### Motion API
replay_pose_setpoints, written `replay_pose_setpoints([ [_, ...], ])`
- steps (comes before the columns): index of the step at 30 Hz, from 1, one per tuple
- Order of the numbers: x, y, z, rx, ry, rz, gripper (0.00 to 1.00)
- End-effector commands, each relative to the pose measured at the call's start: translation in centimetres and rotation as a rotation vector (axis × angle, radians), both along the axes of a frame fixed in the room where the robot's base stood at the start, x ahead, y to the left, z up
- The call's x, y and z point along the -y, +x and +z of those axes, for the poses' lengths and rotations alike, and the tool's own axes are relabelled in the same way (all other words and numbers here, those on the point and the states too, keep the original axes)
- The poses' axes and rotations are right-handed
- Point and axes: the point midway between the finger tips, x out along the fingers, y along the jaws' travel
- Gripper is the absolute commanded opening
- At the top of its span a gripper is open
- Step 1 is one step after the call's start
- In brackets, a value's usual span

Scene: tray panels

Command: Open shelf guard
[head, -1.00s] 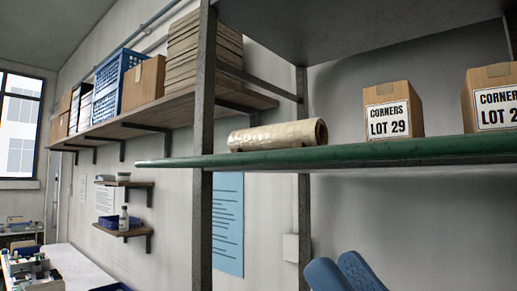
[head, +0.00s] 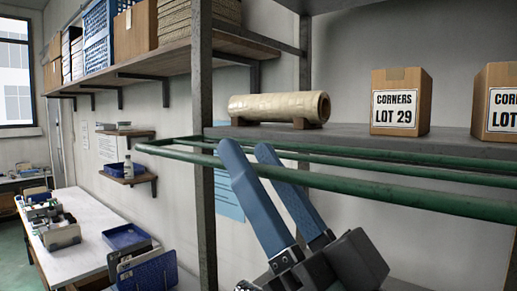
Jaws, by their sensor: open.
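The shelf guard is a green rail (head: 415,198) with a rounded left end. It runs along the front edge of the grey shelf (head: 350,136), with thinner green bars behind its front bar. The guard extends left past the grey upright post. My gripper (head: 246,146) has two blue fingers pointing up, with a clear gap between them. It is open and empty. Its fingers overlap the guard in the picture and cover part of the front bar just right of the post. Whether they touch the guard, I cannot tell.
A beige roll (head: 275,107) rests on small supports on the shelf. Two cardboard boxes, one labelled LOT 29 (head: 401,88), stand right of it. The grey post (head: 201,190) stands close left of my gripper. A white table (head: 75,225) with bins is at lower left.

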Motion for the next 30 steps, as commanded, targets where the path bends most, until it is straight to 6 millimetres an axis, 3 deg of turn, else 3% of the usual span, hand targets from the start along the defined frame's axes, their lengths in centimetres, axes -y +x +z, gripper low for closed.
replay_pose_setpoints([
  [7, -0.05, 0.02, -0.01, 0.000, 0.000, 0.000, 0.45],
  [15, -0.04, 0.00, 0.00, 0.000, 0.000, 0.001, 0.00],
  [30, -0.04, -0.01, 0.00, 0.000, 0.000, 0.001, 0.00],
])
